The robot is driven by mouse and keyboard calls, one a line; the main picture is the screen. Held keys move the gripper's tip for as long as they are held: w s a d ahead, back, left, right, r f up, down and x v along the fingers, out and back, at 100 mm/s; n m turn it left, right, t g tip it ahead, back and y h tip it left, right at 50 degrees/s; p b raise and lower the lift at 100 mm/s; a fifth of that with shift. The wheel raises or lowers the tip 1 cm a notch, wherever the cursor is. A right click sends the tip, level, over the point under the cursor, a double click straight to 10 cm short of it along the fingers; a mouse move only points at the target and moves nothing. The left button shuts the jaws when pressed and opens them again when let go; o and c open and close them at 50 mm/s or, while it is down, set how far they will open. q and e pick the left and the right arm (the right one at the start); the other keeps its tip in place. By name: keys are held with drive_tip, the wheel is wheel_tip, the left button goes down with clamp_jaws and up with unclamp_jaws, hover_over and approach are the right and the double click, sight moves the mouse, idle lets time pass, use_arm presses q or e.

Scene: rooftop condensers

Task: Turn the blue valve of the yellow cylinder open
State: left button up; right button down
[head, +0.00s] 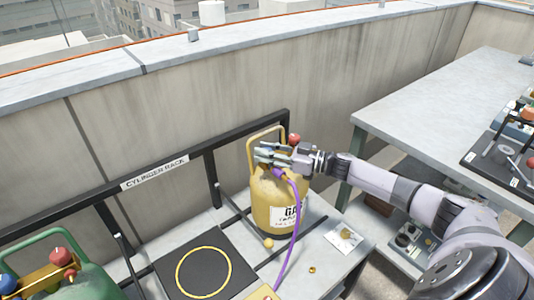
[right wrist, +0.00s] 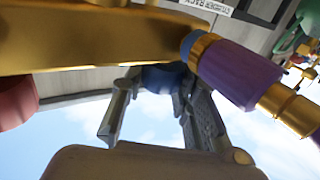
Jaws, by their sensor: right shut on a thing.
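The yellow cylinder (head: 268,212) stands upright at the rack, with a label on its front and a yellow handle on top. My right gripper (head: 262,153) reaches in from the right at the cylinder's top and hides most of the valve there. In the right wrist view, my right gripper (right wrist: 157,88) is shut on the blue valve (right wrist: 163,76), which shows between its fingers. A brass body (right wrist: 90,38) and a purple hose fitting (right wrist: 238,70) are close by. A red knob (head: 294,138) sits behind the gripper. My left gripper is out of view.
The purple hose (head: 297,225) hangs down the cylinder's front. A green cylinder (head: 75,283) with red and blue knobs stands at the lower left. A black pad (head: 240,240) with a yellow ring is empty. The black rack (head: 95,197) runs behind; a grey table (head: 430,95) is right.

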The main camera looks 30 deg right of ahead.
idle(0.4)
drive_tip(key=c, duration=1.2)
unclamp_jaws()
drive_tip(key=shift+w, duration=0.1)
drive_tip(key=shift+v, duration=6)
